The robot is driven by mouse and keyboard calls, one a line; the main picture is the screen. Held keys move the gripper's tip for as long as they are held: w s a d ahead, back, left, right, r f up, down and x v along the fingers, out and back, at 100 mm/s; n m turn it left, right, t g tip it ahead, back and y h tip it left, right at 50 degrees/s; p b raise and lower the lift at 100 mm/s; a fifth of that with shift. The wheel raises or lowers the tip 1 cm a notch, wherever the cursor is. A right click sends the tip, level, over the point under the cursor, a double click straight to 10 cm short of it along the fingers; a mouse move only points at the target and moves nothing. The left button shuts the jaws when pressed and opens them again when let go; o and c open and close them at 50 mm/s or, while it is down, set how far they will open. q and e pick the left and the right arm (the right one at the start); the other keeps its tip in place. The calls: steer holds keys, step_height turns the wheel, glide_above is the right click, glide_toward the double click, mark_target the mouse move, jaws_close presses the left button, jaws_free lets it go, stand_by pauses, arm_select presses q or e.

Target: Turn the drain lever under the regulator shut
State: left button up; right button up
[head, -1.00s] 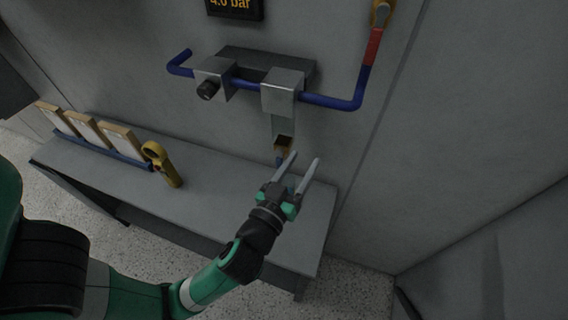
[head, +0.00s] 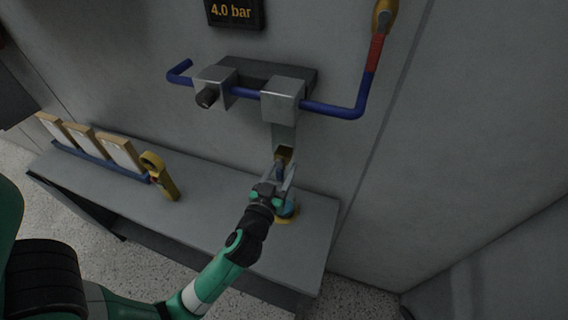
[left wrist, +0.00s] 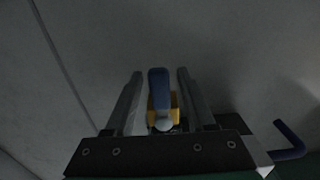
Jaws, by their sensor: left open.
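The regulator (head: 283,93) is a grey metal block on the blue pipe against the wall. Under its lower housing is a brass drain valve (head: 285,153) with a blue lever (head: 280,171) hanging down. My left gripper (head: 282,168) is at the lever, open, and partly hides it. In the left wrist view, the blue lever (left wrist: 158,86) lies between the two open fingers (left wrist: 158,80), with gaps visible on both sides. Brass-yellow parts (left wrist: 174,104) show behind it. My right gripper is not in view.
A bench (head: 215,190) stands below, with a blue and yellow object (head: 286,219) by my gripper, partly hidden. A display (head: 233,12) reads 4.0 bar.

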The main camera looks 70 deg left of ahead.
arm_select(q)
steer(key=shift+w+a, duration=0.5)
steer(key=shift+a, duration=0.05)
steer(key=shift+c, duration=0.3)
jaws_close()
stand_by(0.8)
